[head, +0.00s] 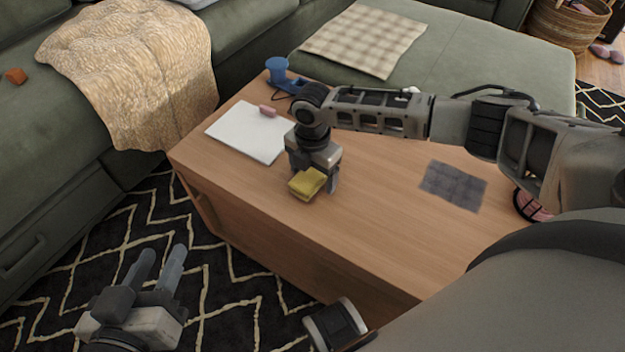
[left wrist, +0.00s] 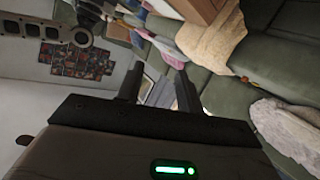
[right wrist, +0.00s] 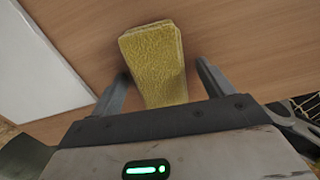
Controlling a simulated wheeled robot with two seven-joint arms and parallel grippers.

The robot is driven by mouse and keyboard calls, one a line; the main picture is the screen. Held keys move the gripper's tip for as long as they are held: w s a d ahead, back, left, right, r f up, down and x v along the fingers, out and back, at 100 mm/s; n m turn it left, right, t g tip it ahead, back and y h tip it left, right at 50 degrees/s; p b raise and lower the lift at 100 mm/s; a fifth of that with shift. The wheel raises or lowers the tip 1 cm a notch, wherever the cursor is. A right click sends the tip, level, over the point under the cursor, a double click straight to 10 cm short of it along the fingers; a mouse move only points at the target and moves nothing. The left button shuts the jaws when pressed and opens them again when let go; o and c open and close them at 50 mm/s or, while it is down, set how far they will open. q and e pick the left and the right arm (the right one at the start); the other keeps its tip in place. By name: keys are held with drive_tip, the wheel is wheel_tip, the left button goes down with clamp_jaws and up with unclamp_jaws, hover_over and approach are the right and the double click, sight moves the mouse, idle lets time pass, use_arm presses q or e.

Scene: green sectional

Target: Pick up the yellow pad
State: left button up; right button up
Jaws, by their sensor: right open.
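The yellow pad (head: 307,183) lies on the wooden coffee table (head: 370,225), near its front edge. It also shows in the right wrist view (right wrist: 157,62), between and beyond my right gripper's fingers. My right gripper (head: 318,186) points down at the pad and is open, with one finger on each side of it in the right wrist view (right wrist: 162,85). My left gripper (head: 165,262) is open and empty, low over the patterned rug, away from the table. The left wrist view (left wrist: 160,85) shows its two fingers apart with nothing between them.
A white board (head: 245,132) with a pink eraser-like block (head: 268,111) lies left of my right gripper. A blue cup-like object (head: 277,68) stands at the table's far corner. A grey cloth (head: 453,186) lies to the right. A green sectional (head: 450,55) borders the table.

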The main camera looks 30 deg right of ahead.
sight(312, 172)
use_arm(q)
drive_tip(key=shift+f, duration=0.1)
use_arm(e)
drive_tip(key=c, duration=1.1)
drive_tip(key=shift+o, duration=0.2)
